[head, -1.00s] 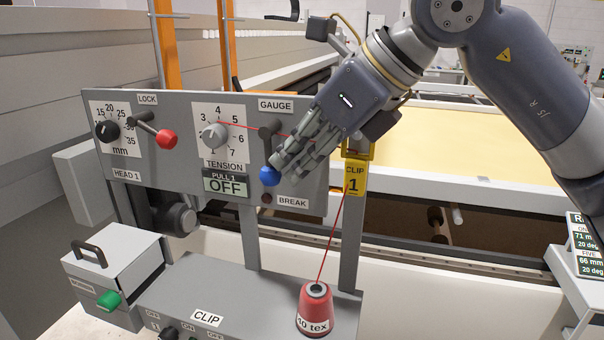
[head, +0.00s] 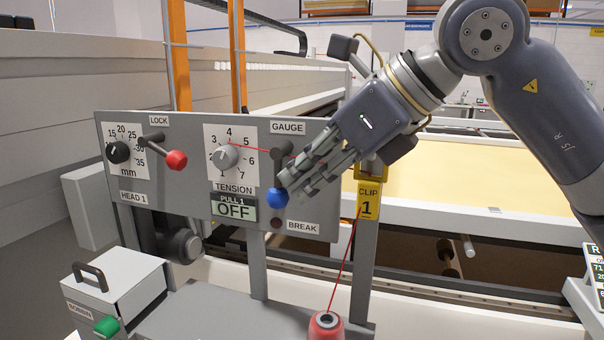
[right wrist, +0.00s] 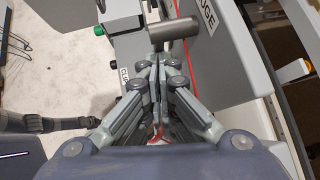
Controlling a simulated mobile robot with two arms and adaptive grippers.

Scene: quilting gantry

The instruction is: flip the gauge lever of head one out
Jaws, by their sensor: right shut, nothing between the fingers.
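The gauge lever (head: 281,165) is a dark arm under the GAUGE label on the grey panel (head: 180,199) of head 1. It hangs down and ends in a blue ball knob (head: 277,197). My right gripper (head: 284,192) is shut with nothing in it, its fingertips at the knob's upper right. In the head view it overlaps the knob's edge; I cannot tell if they touch. In the right wrist view the shut fingers (right wrist: 158,62) point at a grey cylindrical part of the lever (right wrist: 172,26); the blue knob does not show there.
The panel also carries a red-knobbed lock lever (head: 176,160), a tension dial (head: 226,158) and a display reading OFF (head: 233,210). A red thread runs by the yellow CLIP 1 tag (head: 368,200) down to a red cone (head: 326,326). A grey box (head: 115,290) stands lower left.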

